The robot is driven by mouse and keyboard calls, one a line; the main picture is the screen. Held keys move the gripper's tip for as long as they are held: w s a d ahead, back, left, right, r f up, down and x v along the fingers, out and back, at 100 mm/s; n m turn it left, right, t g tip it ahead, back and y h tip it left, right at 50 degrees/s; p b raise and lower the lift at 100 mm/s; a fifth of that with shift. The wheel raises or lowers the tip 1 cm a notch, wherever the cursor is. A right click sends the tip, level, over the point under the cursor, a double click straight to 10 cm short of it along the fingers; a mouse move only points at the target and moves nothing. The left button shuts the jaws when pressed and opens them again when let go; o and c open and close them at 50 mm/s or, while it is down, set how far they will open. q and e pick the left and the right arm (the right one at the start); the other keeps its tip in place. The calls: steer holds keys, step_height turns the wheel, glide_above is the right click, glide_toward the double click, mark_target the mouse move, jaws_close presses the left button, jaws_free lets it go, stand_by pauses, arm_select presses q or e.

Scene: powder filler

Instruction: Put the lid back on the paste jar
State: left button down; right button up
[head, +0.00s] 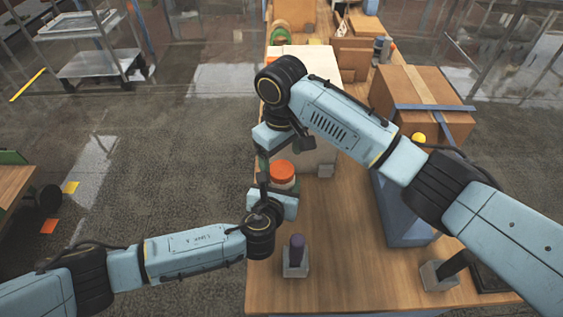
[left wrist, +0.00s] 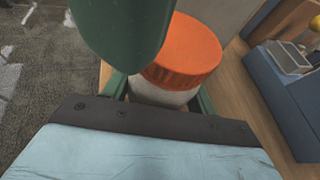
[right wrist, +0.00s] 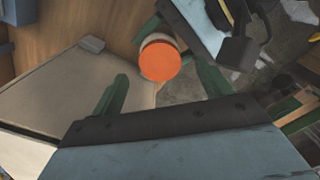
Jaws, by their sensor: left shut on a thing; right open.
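The paste jar (left wrist: 160,95) is pale with an orange lid (left wrist: 185,50) on its top. In the head view the orange lid (head: 282,168) shows above the wooden table, near its left edge. My left gripper (head: 280,190) is shut on the jar, with its green fingers on either side in the left wrist view. My right gripper (right wrist: 160,72) is open and empty, its green fingers apart, with the lid showing between and beyond them. A large dark green shape (left wrist: 120,35) partly covers the lid in the left wrist view; I cannot tell what it is.
A purple-topped peg in a grey block (head: 296,258) stands at the table's front. A blue stand (head: 405,215) with a yellow ball (head: 418,138) is to the right, partly behind my right arm. A large cardboard box (head: 425,95) is behind. The table's front middle (head: 350,265) is clear.

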step_height(320, 180, up, 9)
stand_by(0.3)
arm_select(q)
steer(key=shift+c, duration=1.9)
jaws_free()
steer(key=p+v, duration=0.2)
steer(key=v, duration=1.1)
steer(key=shift+s, duration=0.2)
arm_select(e)
step_height(320, 180, up, 2)
steer(key=shift+r, duration=0.2)
arm_select(q)
steer(key=shift+a+r+p, duration=0.1)
steer(key=shift+r+p, duration=0.05)
steer(key=shift+p, duration=0.15)
